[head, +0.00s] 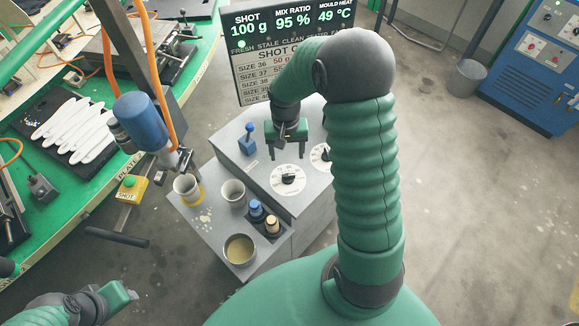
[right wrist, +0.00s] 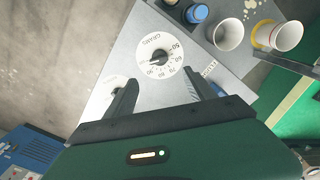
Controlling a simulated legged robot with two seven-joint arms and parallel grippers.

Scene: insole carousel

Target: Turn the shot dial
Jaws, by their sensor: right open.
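The shot dial (head: 288,179) is a white round scale with a dark knob on the grey console (head: 262,165). In the right wrist view the dial (right wrist: 158,55) shows the word GRAMS and numbers around its knob. My right gripper (head: 287,151) is open and empty above the console, just behind the dial in the head view. In the right wrist view my right gripper's fingertips (right wrist: 161,86) point towards the dial, with the knob beyond them, apart from them. Part of my left gripper (head: 112,298) shows at the lower left; its jaws are unclear.
A second dial (head: 321,157) is partly hidden by my right arm. A blue lever (head: 249,138), cups (head: 233,192) and bottles (head: 256,210) stand near the dial. The display (head: 275,45) reads SHOT 100 g. A blue dispenser (head: 141,121) hangs at left.

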